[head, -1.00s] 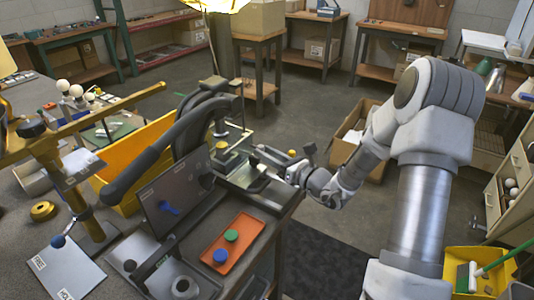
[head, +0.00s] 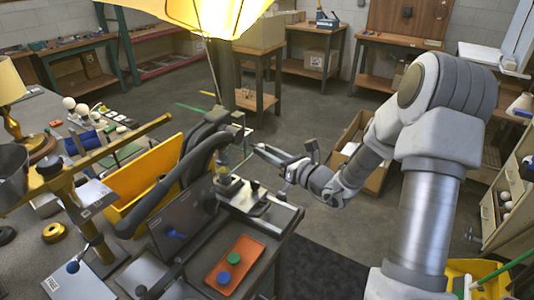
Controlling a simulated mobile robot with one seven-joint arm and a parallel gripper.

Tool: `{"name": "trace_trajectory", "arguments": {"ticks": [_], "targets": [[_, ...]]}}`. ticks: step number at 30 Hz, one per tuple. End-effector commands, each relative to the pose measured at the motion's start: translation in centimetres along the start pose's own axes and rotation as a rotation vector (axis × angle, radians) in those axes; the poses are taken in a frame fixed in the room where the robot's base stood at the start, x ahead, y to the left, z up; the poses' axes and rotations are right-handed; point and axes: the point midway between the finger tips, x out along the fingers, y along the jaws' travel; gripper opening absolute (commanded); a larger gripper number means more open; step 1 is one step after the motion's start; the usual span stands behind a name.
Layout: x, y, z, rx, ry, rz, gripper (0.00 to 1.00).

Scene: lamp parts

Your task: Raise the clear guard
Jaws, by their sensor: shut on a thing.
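The clear guard (head: 243,141) is a see-through panel with thin greenish edges. It stands above the metal fixture (head: 262,210) at the bench's far right corner, beside the dark curved arm of the press. Its outline is faint, so I cannot tell its exact angle. My gripper (head: 258,149) reaches in from the right and is shut at the guard's right-hand edge, above the fixture. The fingertips are small here and the exact grip point is hard to see.
An orange tray (head: 236,266) with a green and a blue disc lies in front of the fixture. A brass-coloured stand (head: 65,187) is at left. A cardboard box (head: 352,145) sits on the floor behind my arm.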

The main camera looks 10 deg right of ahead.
Motion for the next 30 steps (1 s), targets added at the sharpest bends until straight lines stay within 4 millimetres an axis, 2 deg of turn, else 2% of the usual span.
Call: {"name": "trace_trajectory", "arguments": {"ticks": [1, 5, 6, 10, 19, 22, 26, 30], "targets": [[0.1, 0.0, 0.5, -0.006, -0.013, 0.003, 0.0], [0.1, 0.0, 0.6, -0.008, -0.016, 0.004, 0.0], [0.1, 0.0, 0.7, -0.008, -0.016, 0.004, 0.38], [0.1, 0.0, 0.5, -0.007, -0.013, 0.003, 0.61], [0.0, 0.0, 0.3, -0.005, -0.009, 0.002, 0.62], [-0.6, -0.1, 0.3, -0.005, -0.008, 0.001, 0.62], [-2.5, -0.1, 0.3, -0.004, -0.007, -0.002, 0.62], [-5.9, -0.2, 0.3, -0.004, -0.008, -0.005, 0.62]]}}
